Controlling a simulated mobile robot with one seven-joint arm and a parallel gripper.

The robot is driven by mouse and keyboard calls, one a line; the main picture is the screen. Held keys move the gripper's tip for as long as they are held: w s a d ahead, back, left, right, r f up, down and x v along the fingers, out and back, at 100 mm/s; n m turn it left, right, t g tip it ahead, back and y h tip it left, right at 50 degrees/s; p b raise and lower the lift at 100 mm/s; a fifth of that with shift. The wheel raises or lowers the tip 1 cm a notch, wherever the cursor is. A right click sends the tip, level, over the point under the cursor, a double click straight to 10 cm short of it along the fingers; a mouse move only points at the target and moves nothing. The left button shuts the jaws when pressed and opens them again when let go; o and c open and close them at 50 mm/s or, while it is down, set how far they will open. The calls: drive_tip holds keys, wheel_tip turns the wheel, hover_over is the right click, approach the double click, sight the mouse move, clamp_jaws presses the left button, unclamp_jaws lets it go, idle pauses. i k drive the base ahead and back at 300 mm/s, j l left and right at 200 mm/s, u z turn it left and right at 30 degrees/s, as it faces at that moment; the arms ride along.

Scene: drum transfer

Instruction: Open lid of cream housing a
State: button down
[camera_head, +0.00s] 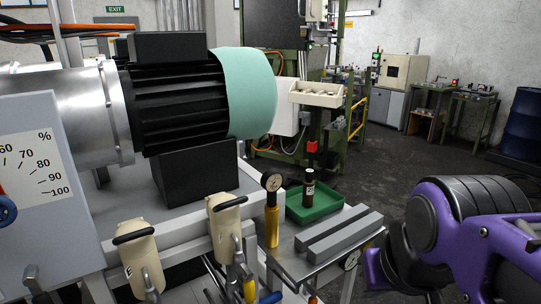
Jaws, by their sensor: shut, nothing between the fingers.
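Two cream housings stand side by side below the motor, in front of the grey bench rail. The left cream housing (140,262) and the right cream housing (226,226) each have a black bar across the top and a metal lever on the front. Both bars lie across the tops, and no opening into either housing shows. I cannot tell which one is housing a. My purple and black arm is at the lower right, well apart from both housings. The fingers of my gripper do not show.
A black motor with a mint-green end cap (250,92) stands above the housings. A grey dial panel (50,190) fills the left edge. Right of the housings are a yellow gauge (271,222), a green tray (322,203) with a dark bottle (308,190), and grey bars (340,238).

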sight(227, 206)
drive_tip(key=u, duration=0.75)
